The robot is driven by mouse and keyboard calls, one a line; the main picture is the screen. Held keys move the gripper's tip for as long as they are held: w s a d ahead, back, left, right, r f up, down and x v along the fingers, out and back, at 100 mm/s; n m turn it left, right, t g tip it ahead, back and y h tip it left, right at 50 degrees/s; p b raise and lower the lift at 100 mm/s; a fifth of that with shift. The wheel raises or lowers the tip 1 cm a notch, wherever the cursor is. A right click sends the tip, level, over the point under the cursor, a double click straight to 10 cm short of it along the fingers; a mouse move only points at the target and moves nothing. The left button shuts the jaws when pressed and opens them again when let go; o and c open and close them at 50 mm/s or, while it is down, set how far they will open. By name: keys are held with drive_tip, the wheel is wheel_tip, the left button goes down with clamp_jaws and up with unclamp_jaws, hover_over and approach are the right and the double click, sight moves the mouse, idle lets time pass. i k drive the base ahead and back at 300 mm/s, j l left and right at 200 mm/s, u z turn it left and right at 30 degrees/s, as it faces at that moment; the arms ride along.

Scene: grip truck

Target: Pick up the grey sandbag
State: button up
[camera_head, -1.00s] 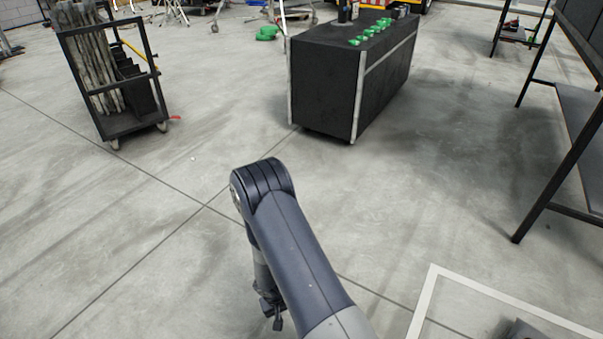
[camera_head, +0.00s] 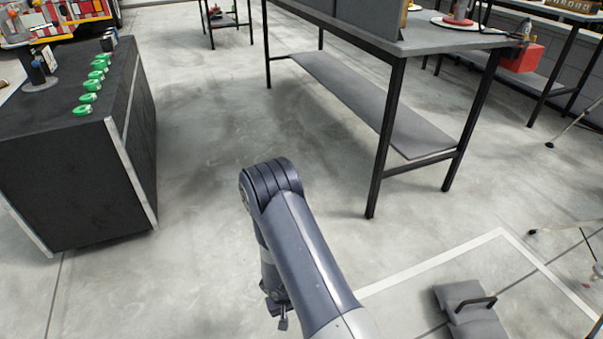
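A grey sandbag (camera_head: 476,324) with a dark handle lies on the concrete floor at the lower right, inside a white taped outline. Its lower edge is cut off by the picture's bottom. My gripper (camera_head: 280,314) hangs low at the bottom centre, left of the sandbag and apart from it. It is small and partly hidden behind my arm, and I cannot tell whether its fingers are open or shut.
A black cabinet (camera_head: 62,165) stands at left with several green items on top. A metal workbench (camera_head: 385,28) with a low shelf stands ahead to the right. White tape (camera_head: 440,258) marks the floor. A tripod's legs (camera_head: 565,228) reach in at the right edge. Open floor lies between.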

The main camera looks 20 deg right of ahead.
sight(472, 315)
drive_tip(key=i+z, duration=0.15)
drive_tip(key=z, duration=0.3)
drive_tip(key=i+z, duration=0.15)
drive_tip(key=z, duration=0.35)
drive_tip(key=i+j+z, duration=0.1)
drive_tip(key=z, duration=0.35)
drive_tip(key=i+j+z, duration=0.15)
drive_tip(key=z, duration=0.3)
drive_tip(key=i+j+z, duration=0.1)
drive_tip(key=z, duration=0.3)
drive_tip(key=i+j+z, duration=0.2)
drive_tip(key=z, duration=0.2)
drive_tip(key=i+j+z, duration=0.25)
drive_tip(key=z, duration=0.2)
drive_tip(key=i+j+z, duration=0.2)
drive_tip(key=z, duration=0.2)
